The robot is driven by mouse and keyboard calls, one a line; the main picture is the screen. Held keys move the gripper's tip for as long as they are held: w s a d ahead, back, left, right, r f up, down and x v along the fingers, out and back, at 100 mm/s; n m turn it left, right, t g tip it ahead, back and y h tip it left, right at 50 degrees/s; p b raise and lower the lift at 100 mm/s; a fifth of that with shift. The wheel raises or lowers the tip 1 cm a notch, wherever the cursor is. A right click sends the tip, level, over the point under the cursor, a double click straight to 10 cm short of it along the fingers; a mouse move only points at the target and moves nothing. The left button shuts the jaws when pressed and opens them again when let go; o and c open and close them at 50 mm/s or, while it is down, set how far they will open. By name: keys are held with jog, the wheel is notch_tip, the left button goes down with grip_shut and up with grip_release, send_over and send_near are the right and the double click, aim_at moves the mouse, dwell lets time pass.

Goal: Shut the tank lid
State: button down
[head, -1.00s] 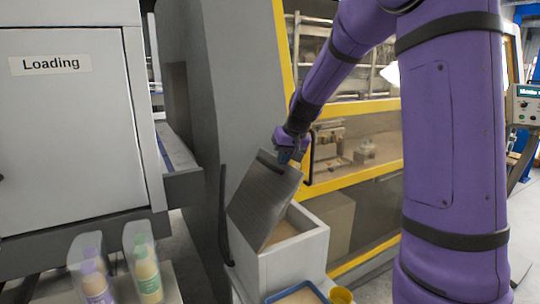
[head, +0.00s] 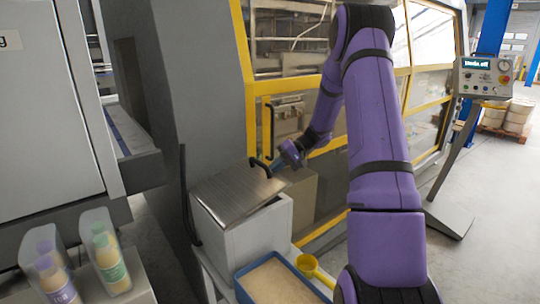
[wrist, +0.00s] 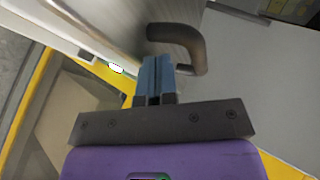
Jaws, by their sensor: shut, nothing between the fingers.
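The tank lid (head: 233,194) is a grey metal plate over the pale tank (head: 262,232). It slopes at a low angle, with its handle edge still a little above the tank's rim. A dark bar handle (head: 260,166) stands at its far right edge and also shows as a curved bar in the wrist view (wrist: 194,45). My gripper (head: 278,165) is at that edge, right beside the handle. In the wrist view its blue fingers (wrist: 155,66) are together and empty, just below the handle. Whether they touch the lid or handle is unclear.
Bottles in clear holders (head: 108,258) stand at lower left. The yellow-framed machine (head: 250,60) is close behind my gripper. Open floor lies at right.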

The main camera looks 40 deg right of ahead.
jog(key=f+y, duration=0.1)
jog(key=f, duration=0.1)
jog(key=d+f+y, duration=0.1)
jog(key=f, duration=0.1)
jog(key=shift+d+f+m, duration=0.1)
jog(key=shift+f+m, duration=0.2)
jog(key=shift+f, duration=0.1)
jog(key=shift+f+y, duration=0.3)
jog(key=shift+f, duration=0.5)
jog(key=shift+s+f, duration=0.15)
